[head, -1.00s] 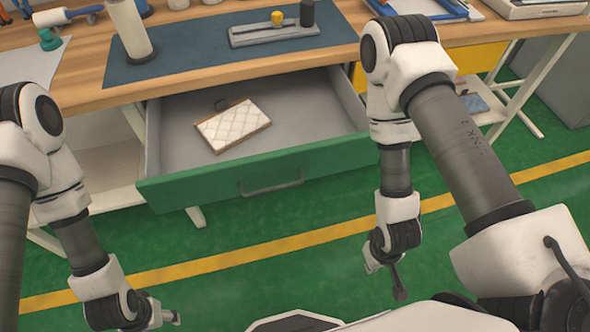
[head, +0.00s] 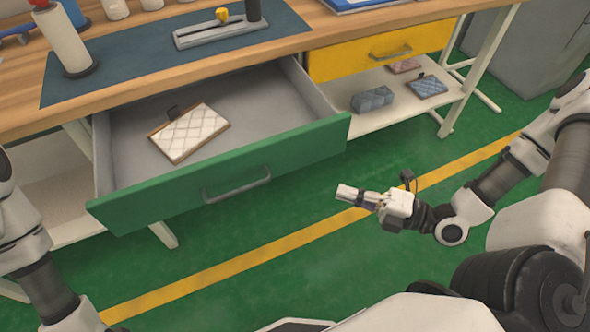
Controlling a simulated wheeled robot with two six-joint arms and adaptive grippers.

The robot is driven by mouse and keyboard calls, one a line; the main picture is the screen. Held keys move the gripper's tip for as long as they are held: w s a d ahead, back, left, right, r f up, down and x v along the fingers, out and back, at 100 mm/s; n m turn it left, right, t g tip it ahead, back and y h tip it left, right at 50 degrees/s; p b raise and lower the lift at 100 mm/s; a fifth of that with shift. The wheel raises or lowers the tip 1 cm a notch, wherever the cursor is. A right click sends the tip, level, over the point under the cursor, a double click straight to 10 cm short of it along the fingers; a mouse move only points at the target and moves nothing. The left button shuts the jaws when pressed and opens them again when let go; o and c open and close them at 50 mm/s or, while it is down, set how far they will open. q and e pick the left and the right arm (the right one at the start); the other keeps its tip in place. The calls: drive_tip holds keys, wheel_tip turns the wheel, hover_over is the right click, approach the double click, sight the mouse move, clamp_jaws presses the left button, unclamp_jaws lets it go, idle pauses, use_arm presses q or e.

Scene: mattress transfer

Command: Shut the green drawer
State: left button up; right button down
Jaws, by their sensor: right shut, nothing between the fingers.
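The green drawer (head: 290,155) is pulled out from under the workbench, its grey inside showing. A bar handle (head: 237,184) is on its green front. A small mattress (head: 190,132) with a white quilted top and brown edge lies inside it. My right gripper (head: 348,193) is shut and empty, in front of and to the right of the drawer, apart from it and pointing left. My left arm (head: 40,270) shows at the left edge; its gripper is out of the frame.
The yellow drawer (head: 380,50) at the right is shut. Below it a white shelf (head: 395,115) holds a blue-grey bundle (head: 372,99) and flat pads. On the wooden bench top (head: 20,105) are a paper roll (head: 64,42) and a grey stand. The green floor in front is clear.

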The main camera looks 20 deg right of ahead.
sight(279, 162)
drive_tip(key=b+x, duration=0.1)
drive_tip(key=x, duration=0.3)
drive_tip(key=w+d+b+x, duration=0.1)
drive_tip(key=b+x, duration=0.1)
drive_tip(key=x, duration=0.2)
drive_tip(key=b+x, duration=0.2)
drive_tip(key=x, duration=0.2)
drive_tip(key=shift+w+d+f, duration=0.1)
drive_tip(key=shift+w+d, duration=0.1)
drive_tip(key=shift+w, duration=0.6)
use_arm(q)
wheel_tip(279, 162, down, 5)
drive_tip(key=shift+f, duration=0.2)
use_arm(e)
drive_tip(key=shift+w, duration=0.1)
